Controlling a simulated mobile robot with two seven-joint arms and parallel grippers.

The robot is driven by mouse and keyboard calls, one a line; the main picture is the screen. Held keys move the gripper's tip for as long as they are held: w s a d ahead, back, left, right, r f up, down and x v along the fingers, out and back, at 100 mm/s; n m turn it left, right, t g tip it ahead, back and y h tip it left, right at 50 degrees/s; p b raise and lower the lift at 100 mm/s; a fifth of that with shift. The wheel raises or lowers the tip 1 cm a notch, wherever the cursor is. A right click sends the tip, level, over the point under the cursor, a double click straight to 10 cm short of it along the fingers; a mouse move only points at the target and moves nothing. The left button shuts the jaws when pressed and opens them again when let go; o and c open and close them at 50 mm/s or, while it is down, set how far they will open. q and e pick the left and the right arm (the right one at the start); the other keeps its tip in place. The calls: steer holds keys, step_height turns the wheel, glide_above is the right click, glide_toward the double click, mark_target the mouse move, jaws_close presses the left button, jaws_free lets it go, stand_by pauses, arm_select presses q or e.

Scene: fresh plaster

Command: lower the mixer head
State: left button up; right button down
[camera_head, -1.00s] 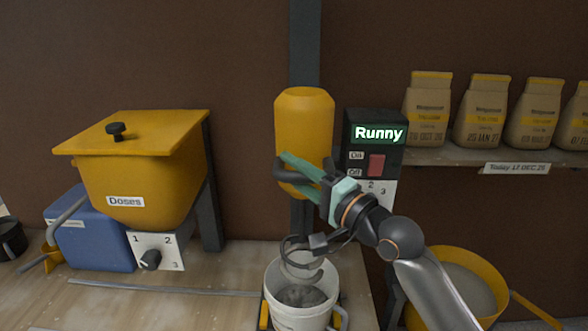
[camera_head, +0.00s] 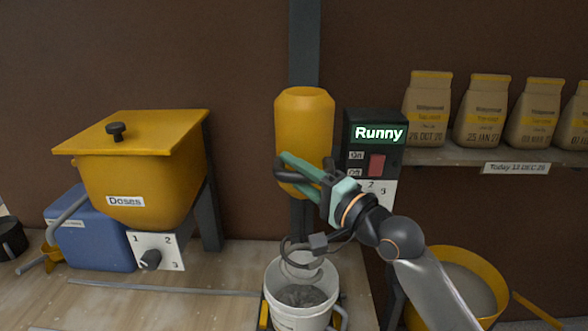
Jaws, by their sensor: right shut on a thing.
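The mixer head (camera_head: 304,125) is a yellow rounded body on a dark upright post (camera_head: 304,45). Its grey spiral whisk (camera_head: 300,258) hangs down at the mouth of a white bucket (camera_head: 300,314) holding grey material. My right gripper (camera_head: 288,170) is at the lower front of the mixer head, with its green fingers shut on a dark handle (camera_head: 284,176). The gripper hides part of the head's lower end. My left gripper is not in view.
A control box (camera_head: 374,132) reading "Runny", with a red switch (camera_head: 377,165), stands right of the head. A yellow hopper (camera_head: 140,170) marked "Doses" and a blue box (camera_head: 90,235) are left. Paper bags (camera_head: 480,110) line the right shelf. A yellow tub (camera_head: 465,285) sits lower right.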

steer(key=shift+r, duration=0.55)
arm_select(q)
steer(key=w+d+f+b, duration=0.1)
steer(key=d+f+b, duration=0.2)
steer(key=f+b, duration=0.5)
steer(key=b, duration=0.3)
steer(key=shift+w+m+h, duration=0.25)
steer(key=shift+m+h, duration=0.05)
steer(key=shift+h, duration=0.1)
arm_select(e)
step_height(320, 180, down, 20)
steer(key=shift+r, duration=0.15)
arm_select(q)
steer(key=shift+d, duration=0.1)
arm_select(e)
steer(key=shift+s, duration=0.1)
steer(key=c, duration=0.7)
jaws_free()
